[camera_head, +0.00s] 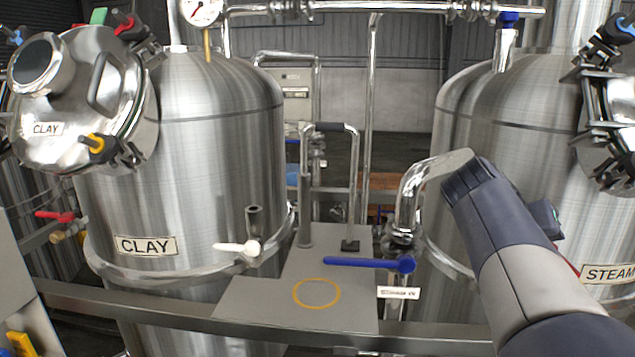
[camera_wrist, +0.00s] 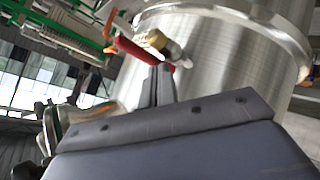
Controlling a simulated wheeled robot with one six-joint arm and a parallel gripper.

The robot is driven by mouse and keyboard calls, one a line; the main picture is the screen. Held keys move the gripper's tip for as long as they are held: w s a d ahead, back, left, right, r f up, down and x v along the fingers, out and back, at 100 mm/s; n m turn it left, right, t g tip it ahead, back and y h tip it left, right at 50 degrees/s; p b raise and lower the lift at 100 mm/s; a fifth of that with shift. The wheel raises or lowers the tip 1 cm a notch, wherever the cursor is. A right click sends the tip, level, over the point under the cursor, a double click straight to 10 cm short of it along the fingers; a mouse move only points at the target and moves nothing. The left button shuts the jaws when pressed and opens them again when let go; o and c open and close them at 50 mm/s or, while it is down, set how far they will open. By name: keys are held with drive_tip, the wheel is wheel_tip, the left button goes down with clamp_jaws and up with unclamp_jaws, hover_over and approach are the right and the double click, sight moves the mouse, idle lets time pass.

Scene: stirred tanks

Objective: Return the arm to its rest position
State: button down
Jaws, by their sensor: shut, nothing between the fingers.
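My arm reaches up from the lower right corner in the head view, in front of the right-hand tank (camera_head: 465,115). Its nearest visible links are bent, and my gripper cannot be made out clearly there. In the wrist view my gripper (camera_wrist: 158,82) is shut and empty, its two dark fingers together. A red valve handle (camera_wrist: 136,50) shows just beyond the fingertips, beside a steel tank wall (camera_wrist: 232,65). I cannot tell whether the fingers touch the handle.
The CLAY tank (camera_head: 205,150) stands at left with its round lid (camera_head: 70,110). A grey platform (camera_head: 250,300) lies between the tanks. A blue valve handle (camera_head: 370,264) and a steel pipe (camera_head: 412,190) are close left of my arm. A rail (camera_head: 180,315) crosses the front.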

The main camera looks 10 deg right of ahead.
drive_tip(key=shift+w+a+m+g+p, duration=0.2)
drive_tip(key=shift+w+m+g+p, duration=0.1)
drive_tip(key=shift+w+m+g, duration=0.4)
drive_tip(key=shift+s, duration=0.15)
